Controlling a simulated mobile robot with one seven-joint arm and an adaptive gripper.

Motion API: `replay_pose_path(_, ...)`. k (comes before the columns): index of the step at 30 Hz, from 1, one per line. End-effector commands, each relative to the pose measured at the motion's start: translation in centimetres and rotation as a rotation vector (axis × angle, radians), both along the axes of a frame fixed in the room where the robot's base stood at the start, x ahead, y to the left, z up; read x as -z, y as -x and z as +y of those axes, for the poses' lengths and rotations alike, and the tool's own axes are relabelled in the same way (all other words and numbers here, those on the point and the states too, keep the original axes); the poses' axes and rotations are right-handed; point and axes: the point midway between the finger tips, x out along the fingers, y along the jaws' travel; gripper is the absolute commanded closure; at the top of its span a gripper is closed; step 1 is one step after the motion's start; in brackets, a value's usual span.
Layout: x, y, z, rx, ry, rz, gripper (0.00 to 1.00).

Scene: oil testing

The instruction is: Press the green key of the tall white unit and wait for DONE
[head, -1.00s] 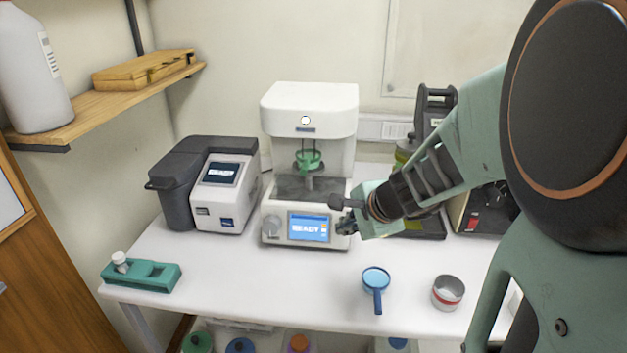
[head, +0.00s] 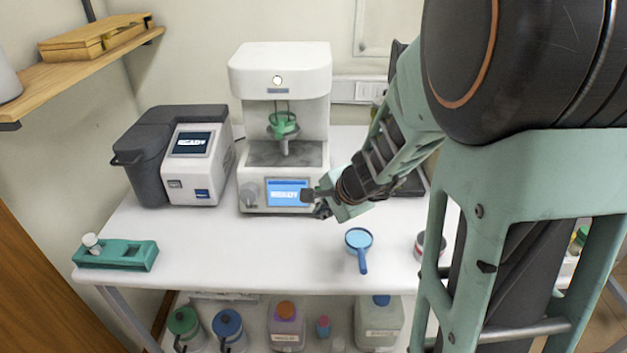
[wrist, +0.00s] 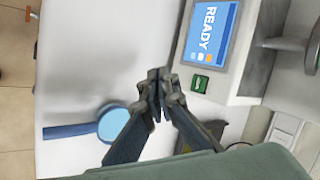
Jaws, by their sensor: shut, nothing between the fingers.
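The tall white unit (head: 280,68) stands at the back of the table, with a lit blue screen (head: 287,193) on its lower front. In the wrist view the screen (wrist: 209,33) reads READY. The green key (wrist: 199,84) shows there beside the screen, on the white front face; in the head view my gripper's end hides it. A green cup-like holder (head: 283,124) sits in the unit's open bay. My gripper (head: 311,203) is shut and empty, close to the lower right of the unit's front. In the wrist view its fingertips (wrist: 158,80) lie apart from the key.
A grey and white device (head: 192,165) with a READY screen stands left of the unit. A blue-handled strainer (head: 360,243) and a metal cup (head: 421,246) lie in front. A green holder (head: 130,255) sits at the table's left edge. The front middle is clear.

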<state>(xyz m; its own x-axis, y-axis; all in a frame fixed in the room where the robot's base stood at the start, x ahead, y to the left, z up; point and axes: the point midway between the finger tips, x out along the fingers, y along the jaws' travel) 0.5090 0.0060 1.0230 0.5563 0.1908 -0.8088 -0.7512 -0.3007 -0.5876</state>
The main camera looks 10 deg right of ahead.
Motion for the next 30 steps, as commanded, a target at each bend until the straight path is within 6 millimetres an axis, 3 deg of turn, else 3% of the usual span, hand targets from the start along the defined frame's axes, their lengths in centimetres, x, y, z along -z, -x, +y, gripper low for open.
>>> replay_pose_path(9,1.2,-4.3,-0.9,0.001,0.001,0.002,1.00)
replay_pose_path(15,1.8,-6.2,-1.3,0.000,0.000,0.001,1.00)
replay_pose_path(30,1.9,-6.9,-1.4,0.000,0.000,0.000,1.00)
